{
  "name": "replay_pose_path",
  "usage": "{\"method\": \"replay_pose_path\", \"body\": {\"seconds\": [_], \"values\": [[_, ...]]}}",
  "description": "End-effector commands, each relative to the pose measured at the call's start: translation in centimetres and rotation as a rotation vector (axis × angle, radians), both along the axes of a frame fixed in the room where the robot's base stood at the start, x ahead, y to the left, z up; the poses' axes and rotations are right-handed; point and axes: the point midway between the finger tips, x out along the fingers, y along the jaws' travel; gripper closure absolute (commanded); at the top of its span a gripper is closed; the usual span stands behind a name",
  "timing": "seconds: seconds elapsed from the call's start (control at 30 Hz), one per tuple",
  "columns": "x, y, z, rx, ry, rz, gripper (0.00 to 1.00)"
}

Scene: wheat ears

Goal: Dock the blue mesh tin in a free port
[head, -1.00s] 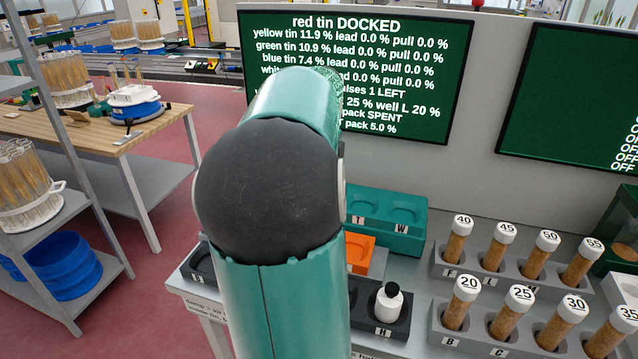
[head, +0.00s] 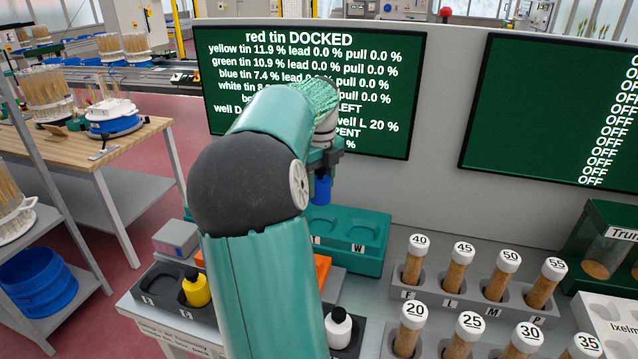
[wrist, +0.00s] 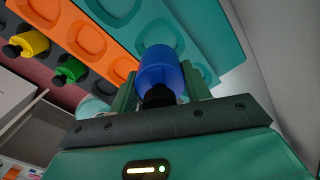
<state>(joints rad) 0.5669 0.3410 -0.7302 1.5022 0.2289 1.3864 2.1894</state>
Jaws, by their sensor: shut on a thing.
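The blue mesh tin (wrist: 162,72), with a black cap toward the camera, is between the two green fingers of my gripper (wrist: 160,88). In the head view the blue tin (head: 321,190) shows below my wrist, above the teal block (head: 372,259). The teal block (wrist: 215,45) has rounded ports; the one marked W (head: 360,226) looks empty. In the wrist view the tin's far end overlaps a teal port. I cannot tell whether it touches the block. My arm hides part of the teal block in the head view.
A yellow tin (head: 196,288) and a white tin (head: 338,327) stand in dark blocks; a green tin (wrist: 70,69) shows in the wrist view. An orange block (wrist: 85,38) adjoins the teal one. Racks of numbered grain tubes (head: 413,260) stand right. A wall with a screen (head: 390,100) rises behind.

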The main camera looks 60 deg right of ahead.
Motion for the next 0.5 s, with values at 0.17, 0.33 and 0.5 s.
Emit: {"method": "replay_pose_path", "body": {"seconds": [0.17,0.33,0.5], "values": [[0.33,0.07,0.01,-0.001,-0.001,-0.010,0.84],[0.51,0.16,0.00,-0.001,0.000,-0.009,0.84],[0.61,0.22,-0.21,-0.001,0.000,-0.009,0.84]]}}
